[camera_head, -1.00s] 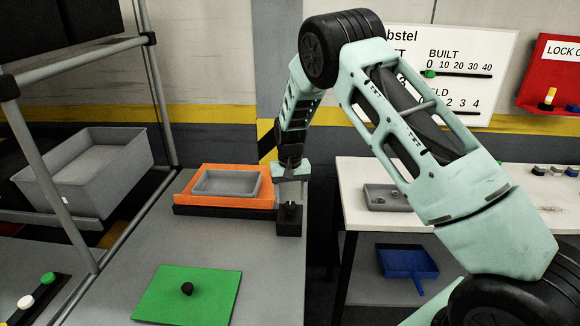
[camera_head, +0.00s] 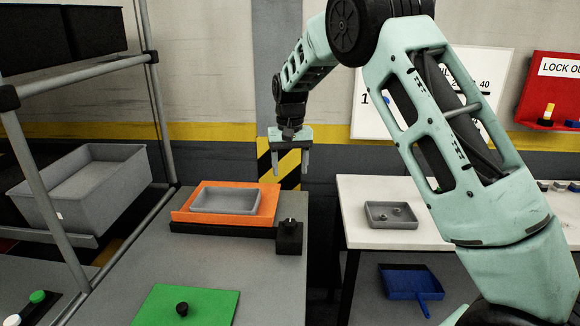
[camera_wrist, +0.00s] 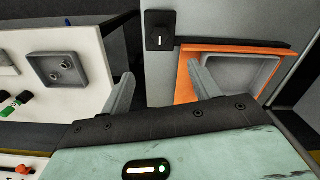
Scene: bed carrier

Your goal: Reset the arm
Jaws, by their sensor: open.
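My gripper (camera_head: 290,168) hangs from my raised arm in the head view, fingers pointing down and spread apart. It is open, with nothing between the fingers. It is above and behind the small black block with a knob (camera_head: 289,236) at the right edge of the grey bench (camera_head: 265,285). In the wrist view my gripper (camera_wrist: 162,90) shows two separate grey fingers, and the black block (camera_wrist: 160,30) lies beyond them. The right finger overlaps part of the orange plate (camera_wrist: 186,85) in that view.
A grey tray (camera_head: 225,200) sits on the orange plate (camera_head: 188,213). A green plate with a black knob (camera_head: 215,303) lies in front. A white table (camera_head: 430,233) with a small tray (camera_head: 390,213) stands right. A metal rack (camera_head: 163,110) with a grey bin (camera_head: 85,190) is left.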

